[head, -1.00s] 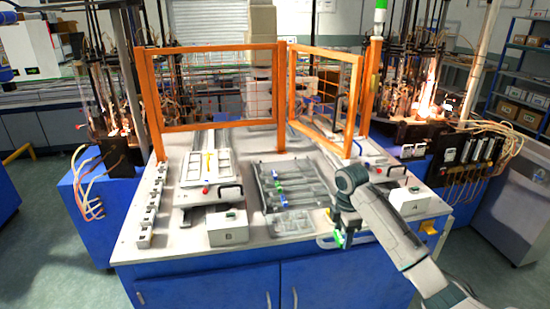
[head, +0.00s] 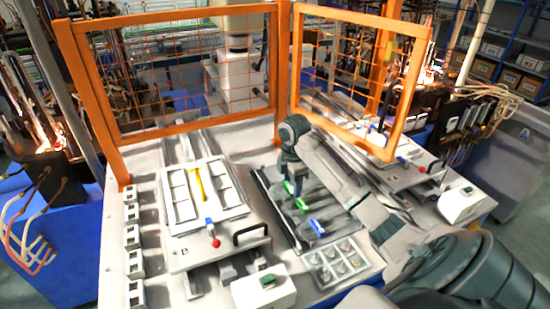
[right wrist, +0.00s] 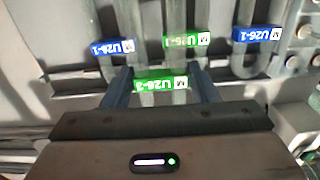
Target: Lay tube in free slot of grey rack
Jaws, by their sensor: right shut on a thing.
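My right gripper (head: 288,192) is over the grey rack (head: 292,238) in the head view, pointing down. In the right wrist view its two fingers (right wrist: 159,76) are shut on a tube with a green label (right wrist: 160,84). Behind it in that view are tubes with a blue label (right wrist: 112,46), a green label (right wrist: 187,40) and another blue label (right wrist: 257,34). In the head view a blue label (head: 317,227) shows near the rack's front. My forearm hides the rack's right part. I cannot tell whether the held tube touches the rack. My left gripper is not in view.
A white tray (head: 235,208) with a yellow strip lies left of the rack. A clear tray of small round pieces (head: 338,262) is in front of the rack. Orange mesh guards (head: 280,70) stand behind. A white box (head: 264,288) sits at the front edge.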

